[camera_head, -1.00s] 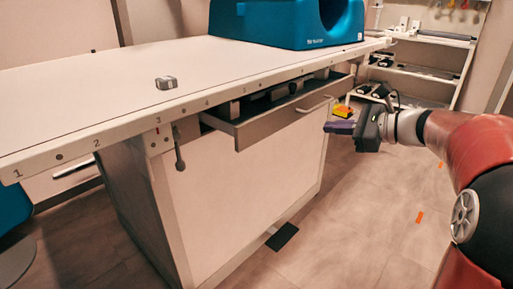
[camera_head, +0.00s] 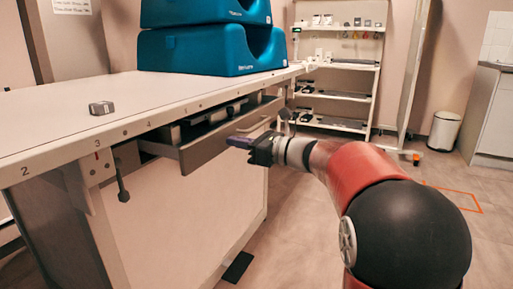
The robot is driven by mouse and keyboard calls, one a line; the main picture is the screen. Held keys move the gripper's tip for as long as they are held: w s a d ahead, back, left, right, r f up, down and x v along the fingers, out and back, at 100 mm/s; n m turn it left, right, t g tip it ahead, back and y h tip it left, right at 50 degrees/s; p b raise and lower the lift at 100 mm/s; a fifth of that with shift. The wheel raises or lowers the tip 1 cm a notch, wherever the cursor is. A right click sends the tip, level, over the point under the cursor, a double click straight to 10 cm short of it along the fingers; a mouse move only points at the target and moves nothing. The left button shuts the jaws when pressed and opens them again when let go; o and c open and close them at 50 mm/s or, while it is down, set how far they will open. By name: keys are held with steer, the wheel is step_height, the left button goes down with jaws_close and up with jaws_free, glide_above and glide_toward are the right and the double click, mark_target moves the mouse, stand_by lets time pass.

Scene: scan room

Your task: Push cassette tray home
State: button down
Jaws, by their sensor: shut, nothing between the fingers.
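The cassette tray (camera_head: 208,147) is a grey drawer under the table top. It stands partly out toward the right, with a front panel, a bar handle (camera_head: 254,125) and dark and pale items inside. My gripper (camera_head: 240,142) has purple fingers. It is shut and empty, just in front of the tray's front panel and below the handle. I cannot tell whether the fingertips touch the panel.
The white table (camera_head: 60,117) has a numbered front edge and a small grey block (camera_head: 102,108) on top. Blue foam supports (camera_head: 207,50) stand at its back. A dark lever (camera_head: 122,184) hangs below the edge. Shelves (camera_head: 338,75) and a bin (camera_head: 444,130) stand behind; floor at right is clear.

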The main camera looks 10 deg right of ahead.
mark_target(201, 135)
steer(key=shift+x, duration=0.95)
steer(key=shift+w+a+r, duration=0.1)
steer(key=shift+w+a, duration=0.15)
steer(key=shift+a, duration=0.1)
steer(key=p+x, duration=0.2)
steer(key=x, duration=0.7)
steer(key=shift+p, duration=0.35)
steer(key=shift+d, duration=0.1)
